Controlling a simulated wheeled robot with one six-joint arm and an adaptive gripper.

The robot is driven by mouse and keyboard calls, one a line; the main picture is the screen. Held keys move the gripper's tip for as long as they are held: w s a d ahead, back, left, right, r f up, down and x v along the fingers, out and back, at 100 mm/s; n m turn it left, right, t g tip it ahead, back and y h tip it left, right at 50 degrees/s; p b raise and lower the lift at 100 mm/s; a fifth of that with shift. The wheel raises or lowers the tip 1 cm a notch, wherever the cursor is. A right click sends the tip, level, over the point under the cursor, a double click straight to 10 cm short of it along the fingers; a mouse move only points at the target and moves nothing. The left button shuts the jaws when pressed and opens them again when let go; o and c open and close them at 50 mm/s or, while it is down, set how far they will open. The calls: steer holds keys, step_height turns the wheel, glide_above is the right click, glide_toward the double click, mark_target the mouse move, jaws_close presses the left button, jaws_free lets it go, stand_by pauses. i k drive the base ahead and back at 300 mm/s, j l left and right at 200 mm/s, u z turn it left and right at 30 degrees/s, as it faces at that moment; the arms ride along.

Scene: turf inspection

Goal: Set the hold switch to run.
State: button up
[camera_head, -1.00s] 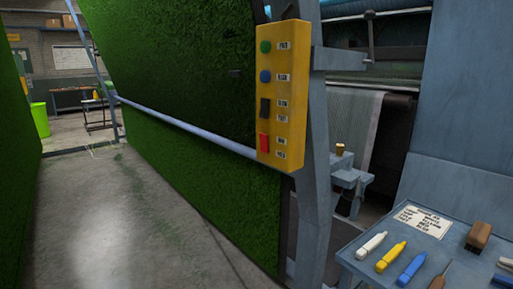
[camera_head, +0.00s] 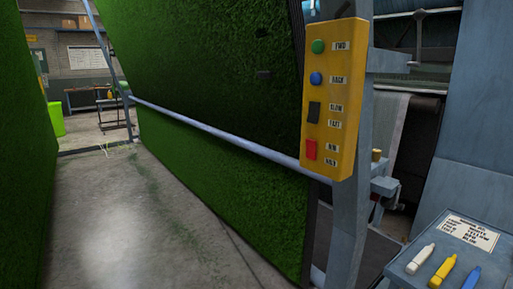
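A yellow control box (camera_head: 344,60) is fixed to a grey-blue post right of the middle. On its face, from top to bottom, are a green button (camera_head: 318,46), a blue button (camera_head: 316,78), a black rocker switch (camera_head: 314,112) and a red rocker switch (camera_head: 311,149). The red switch has two small labels beside it; the lower seems to read HOLD and the upper RUN. I cannot tell which way the red switch is tipped. My gripper is not in view.
A green turf sheet (camera_head: 210,80) hangs behind a long rail (camera_head: 215,131) left of the box. A side table (camera_head: 405,268) with a label card and several marker-like bottles stands at the lower right.

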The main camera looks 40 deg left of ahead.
mark_target(310, 144)
steer(key=i+j+u, duration=0.1)
steer(key=j+u, duration=0.2)
steer(key=u, duration=0.15)
steer(key=i+j+u, duration=0.15)
steer(key=u, duration=0.25)
steer(key=i+j+u, duration=0.2)
steer(key=u, duration=0.25)
steer(key=k+l+z, duration=0.1)
steer(key=l+z, duration=0.15)
